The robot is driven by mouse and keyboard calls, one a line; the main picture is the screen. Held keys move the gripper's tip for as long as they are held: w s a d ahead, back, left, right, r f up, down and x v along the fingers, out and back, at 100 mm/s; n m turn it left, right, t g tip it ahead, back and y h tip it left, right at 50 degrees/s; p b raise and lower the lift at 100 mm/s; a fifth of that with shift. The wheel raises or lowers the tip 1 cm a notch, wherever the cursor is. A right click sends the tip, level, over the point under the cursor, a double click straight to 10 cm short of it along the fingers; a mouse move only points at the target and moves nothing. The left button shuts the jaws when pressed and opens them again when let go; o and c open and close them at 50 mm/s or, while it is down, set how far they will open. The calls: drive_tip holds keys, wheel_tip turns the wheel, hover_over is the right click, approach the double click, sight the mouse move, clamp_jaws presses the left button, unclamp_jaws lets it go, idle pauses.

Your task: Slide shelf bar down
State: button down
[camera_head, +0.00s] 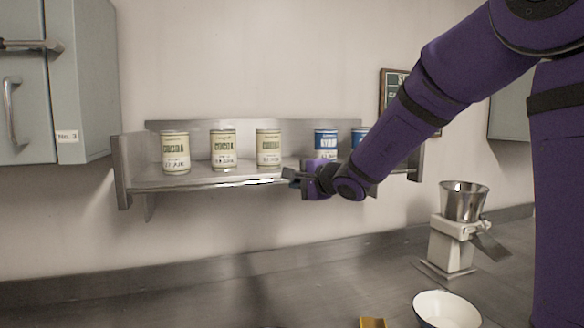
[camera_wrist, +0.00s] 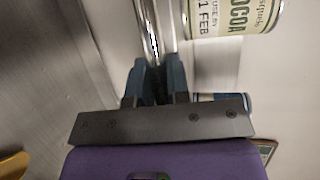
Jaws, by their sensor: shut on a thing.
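The metal shelf bar (camera_head: 250,183) runs along the front edge of the steel wall shelf (camera_head: 123,172), at about the level of the shelf board in the head view. My gripper (camera_head: 290,177) is at the front of the shelf, right of the bar's middle. In the wrist view the shiny bar (camera_wrist: 149,30) runs in between the two dark fingers (camera_wrist: 157,80), which are shut on it. My gripper and arm hide part of the bar and the right part of the shelf.
Three cocoa cans (camera_head: 223,150) and two blue-labelled cans (camera_head: 326,142) stand on the shelf behind the bar. Below are a grinder (camera_head: 450,245), a white bowl (camera_head: 446,311) and open counter (camera_head: 240,280). A grey cabinet (camera_head: 85,85) hangs at left.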

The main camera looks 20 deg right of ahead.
drive_tip(key=shift+f, duration=0.45)
drive_tip(key=c, duration=1.1)
unclamp_jaws()
drive_tip(key=v, duration=1)
drive_tip(key=shift+s+d+r, duration=0.15)
drive_tip(key=shift+s+d, duration=0.05)
drive_tip(key=shift+s, duration=0.15)
drive_tip(key=shift+a, duration=0.1)
